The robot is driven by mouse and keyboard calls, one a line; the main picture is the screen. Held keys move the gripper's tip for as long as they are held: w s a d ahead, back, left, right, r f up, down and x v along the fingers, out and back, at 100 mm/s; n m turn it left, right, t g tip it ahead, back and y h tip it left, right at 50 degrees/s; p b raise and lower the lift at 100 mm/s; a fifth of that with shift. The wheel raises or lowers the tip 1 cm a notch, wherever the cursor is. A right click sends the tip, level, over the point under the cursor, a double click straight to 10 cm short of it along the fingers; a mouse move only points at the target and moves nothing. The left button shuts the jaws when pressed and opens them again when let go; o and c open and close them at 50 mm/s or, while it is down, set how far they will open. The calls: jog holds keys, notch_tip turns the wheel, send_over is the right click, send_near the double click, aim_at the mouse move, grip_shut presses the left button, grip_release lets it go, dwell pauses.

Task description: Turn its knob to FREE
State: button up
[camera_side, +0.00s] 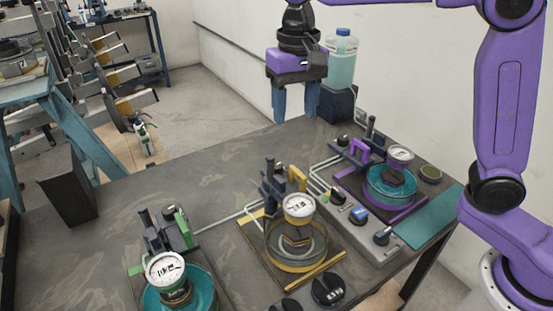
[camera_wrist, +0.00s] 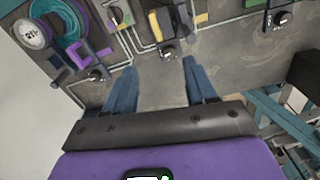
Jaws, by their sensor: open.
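My gripper (camera_side: 295,118) is open and empty, pointing down above the far end of the table. Its two blue fingers also show in the wrist view (camera_wrist: 162,66), with bare table between them. Three stations stand on the table: one with a purple handle (camera_side: 359,150), one with a yellow handle (camera_side: 297,178), one with a green handle (camera_side: 182,226). A dark marked knob (camera_side: 328,290) is at the front; its lettering is too small to read. In the wrist view, a dark knob (camera_wrist: 168,50) lies beyond the fingers, near the yellow handle (camera_wrist: 153,22). The gripper touches none of these.
Round gauges stand by the purple (camera_side: 400,154), yellow (camera_side: 299,208) and green (camera_side: 165,268) stations. Pale pipes link the stations. A bottle (camera_side: 342,60) stands behind my gripper. The table's left part is mostly clear.

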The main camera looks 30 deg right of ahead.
aim_at(276, 165)
jog(key=w+r+m, duration=0.1)
jog(key=w+m, duration=0.3)
jog(key=w, duration=0.1)
jog(key=f, duration=1.6)
jog(key=shift+a+f, duration=0.3)
jog(key=shift+f, duration=0.1)
jog(key=shift+w, duration=0.1)
grip_shut()
